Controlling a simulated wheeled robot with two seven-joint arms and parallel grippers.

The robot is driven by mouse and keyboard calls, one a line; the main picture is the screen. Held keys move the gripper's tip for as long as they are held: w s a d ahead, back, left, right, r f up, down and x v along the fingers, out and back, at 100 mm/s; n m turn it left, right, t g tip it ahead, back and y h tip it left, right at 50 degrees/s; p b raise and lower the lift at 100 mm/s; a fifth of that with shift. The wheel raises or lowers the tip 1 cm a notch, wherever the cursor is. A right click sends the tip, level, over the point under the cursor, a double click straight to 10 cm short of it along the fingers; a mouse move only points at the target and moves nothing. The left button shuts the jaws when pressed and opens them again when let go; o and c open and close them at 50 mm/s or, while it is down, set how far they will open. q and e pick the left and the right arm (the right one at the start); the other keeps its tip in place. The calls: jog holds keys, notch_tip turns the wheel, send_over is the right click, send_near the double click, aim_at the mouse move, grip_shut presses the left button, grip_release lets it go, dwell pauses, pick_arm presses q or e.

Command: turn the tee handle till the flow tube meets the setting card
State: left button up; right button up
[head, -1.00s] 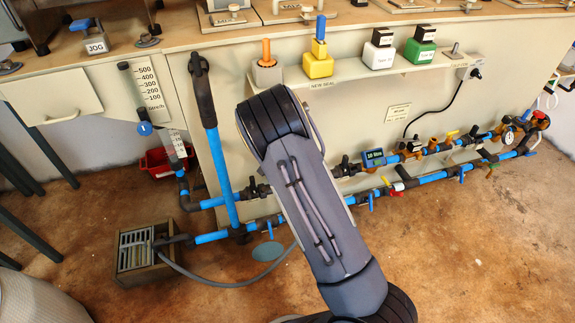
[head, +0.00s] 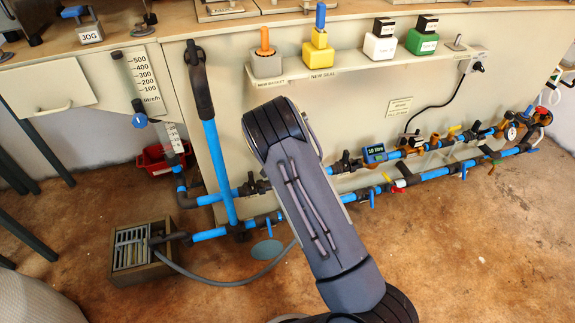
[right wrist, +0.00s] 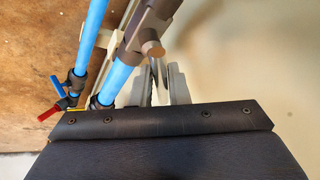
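A flow tube (head: 127,78) with a dark top stands against the left of the bench front, with a blue knob (head: 140,121) at its lower part. A white card (head: 148,80) with a printed scale up to 500 is just right of it. A brown fitting with a round stub (right wrist: 152,47) lies just beyond. I cannot identify the tee handle for certain.
Blue pipes (head: 217,165) with several small valve levers run along the bench front. A blue display box (head: 373,153) sits on the upper pipe. A shelf (head: 365,67) holds coloured blocks. A drain box (head: 133,262) and red tray (head: 153,158) are on the floor.

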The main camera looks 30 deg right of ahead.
grip_shut()
jog(key=shift+n, duration=0.4)
jog(key=shift+n+y, duration=0.3)
jog(key=shift+n, duration=0.2)
jog(key=o, duration=0.5)
grip_release()
